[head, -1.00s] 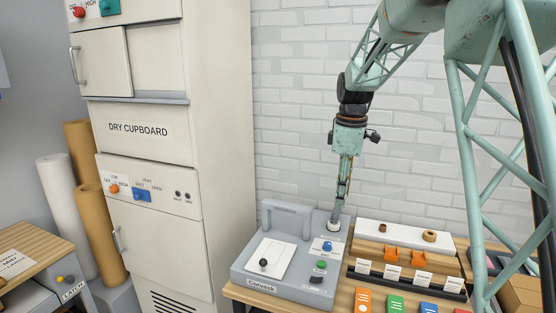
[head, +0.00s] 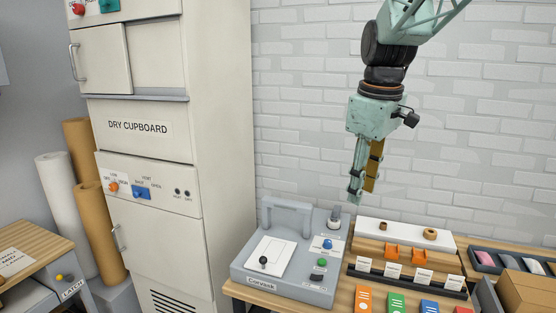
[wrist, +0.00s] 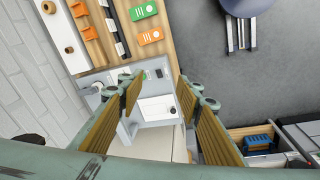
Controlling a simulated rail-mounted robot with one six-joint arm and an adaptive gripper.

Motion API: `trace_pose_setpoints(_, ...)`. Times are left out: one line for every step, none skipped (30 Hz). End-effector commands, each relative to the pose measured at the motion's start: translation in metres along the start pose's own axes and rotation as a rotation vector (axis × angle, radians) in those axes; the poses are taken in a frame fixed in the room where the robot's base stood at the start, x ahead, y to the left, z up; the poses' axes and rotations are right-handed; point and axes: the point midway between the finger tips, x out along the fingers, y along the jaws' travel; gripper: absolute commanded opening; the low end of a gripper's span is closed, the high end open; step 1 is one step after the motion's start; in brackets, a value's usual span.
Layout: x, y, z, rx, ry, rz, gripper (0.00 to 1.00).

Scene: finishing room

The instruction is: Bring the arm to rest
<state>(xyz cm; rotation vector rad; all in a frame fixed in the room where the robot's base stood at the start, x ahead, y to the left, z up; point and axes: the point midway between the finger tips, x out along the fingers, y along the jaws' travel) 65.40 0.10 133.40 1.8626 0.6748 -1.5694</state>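My gripper (head: 362,198) hangs in the air in front of the brick wall, above and a little right of the grey Corvask machine (head: 290,250), apart from it. In the wrist view, the two ribbed yellowish pads of my gripper (wrist: 158,90) stand well apart with nothing between them. The machine shows beyond them (wrist: 128,112), with its white panel.
A rack (head: 405,257) with orange pieces and labels stands right of the machine on the wooden bench. A cardboard box (head: 528,292) and a dark tray (head: 505,262) are farther right. The tall dry cupboard (head: 222,120) stands left. The space around my gripper is clear.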

Motion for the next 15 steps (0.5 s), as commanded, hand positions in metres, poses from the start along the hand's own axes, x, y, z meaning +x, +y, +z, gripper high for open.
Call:
trace_pose_setpoints(-0.005,-0.007,0.007,0.016,0.004,0.004,0.33)
trace_pose_setpoints(-0.008,-0.011,0.01,0.028,0.005,0.006,0.33)
trace_pose_setpoints(-0.011,-0.015,0.015,0.044,0.008,0.008,0.33)
trace_pose_setpoints(-0.014,-0.019,0.019,0.055,0.01,0.01,0.33)
trace_pose_setpoints(-0.015,-0.023,0.022,0.067,0.011,0.011,0.33)
trace_pose_setpoints(-0.019,-0.028,0.027,0.082,0.014,0.014,0.33)
trace_pose_setpoints(-0.021,-0.032,0.031,0.094,0.016,0.016,0.33)
trace_pose_setpoints(-0.023,-0.036,0.035,0.105,0.017,0.017,0.33)
trace_pose_setpoints(-0.026,-0.041,0.039,0.121,0.021,0.019,0.33)
trace_pose_setpoints(-0.028,-0.045,0.043,0.133,0.023,0.021,0.33)
trace_pose_setpoints(-0.03,-0.049,0.047,0.144,0.024,0.022,0.33)
trace_pose_setpoints(-0.032,-0.054,0.052,0.16,0.027,0.025,0.33)
trace_pose_setpoints(-0.034,-0.058,0.055,0.171,0.029,0.026,0.33)
trace_pose_setpoints(-0.036,-0.062,0.059,0.182,0.031,0.027,0.33)
trace_pose_setpoints(-0.038,-0.067,0.064,0.198,0.034,0.029,0.33)
